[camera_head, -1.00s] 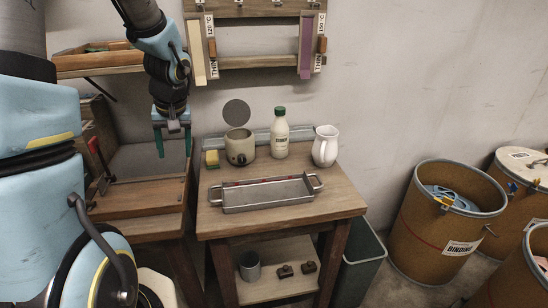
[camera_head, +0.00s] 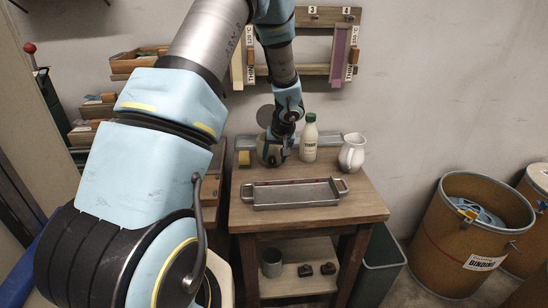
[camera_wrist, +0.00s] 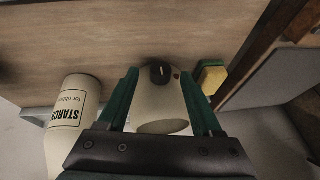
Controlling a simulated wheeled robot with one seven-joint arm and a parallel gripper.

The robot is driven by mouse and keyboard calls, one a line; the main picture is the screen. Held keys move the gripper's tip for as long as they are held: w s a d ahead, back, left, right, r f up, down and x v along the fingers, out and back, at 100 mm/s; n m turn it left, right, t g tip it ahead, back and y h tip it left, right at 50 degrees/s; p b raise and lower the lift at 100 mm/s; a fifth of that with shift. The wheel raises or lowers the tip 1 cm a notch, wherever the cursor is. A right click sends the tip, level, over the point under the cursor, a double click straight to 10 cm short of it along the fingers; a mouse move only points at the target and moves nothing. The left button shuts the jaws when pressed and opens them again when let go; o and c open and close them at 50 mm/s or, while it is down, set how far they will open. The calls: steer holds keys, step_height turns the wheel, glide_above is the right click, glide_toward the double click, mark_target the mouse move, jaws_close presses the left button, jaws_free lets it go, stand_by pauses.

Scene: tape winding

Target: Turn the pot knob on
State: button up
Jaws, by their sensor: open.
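The pot (camera_wrist: 163,110) is a cream vessel with a dark round knob (camera_wrist: 161,74) on its side, bearing a pale line mark. In the wrist view it sits between the green fingers of my gripper (camera_wrist: 159,75), which are spread to either side of it. I cannot tell whether the fingers touch the pot. The knob lies between the fingertips and is not gripped. In the head view my gripper (camera_head: 274,152) is over the pot at the back of the wooden table (camera_head: 300,217), and the arm hides most of the pot and the knob.
A starch bottle (camera_head: 309,140) stands close to the right of the pot, with a white jug (camera_head: 352,154) beyond. A yellow-green sponge (camera_head: 244,158) lies to the left. A metal tray (camera_head: 293,194) lies in front. Barrels (camera_head: 470,235) stand on the right.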

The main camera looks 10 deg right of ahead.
steer(key=shift+x, duration=0.95)
steer(key=shift+c, duration=0.2)
jaws_close()
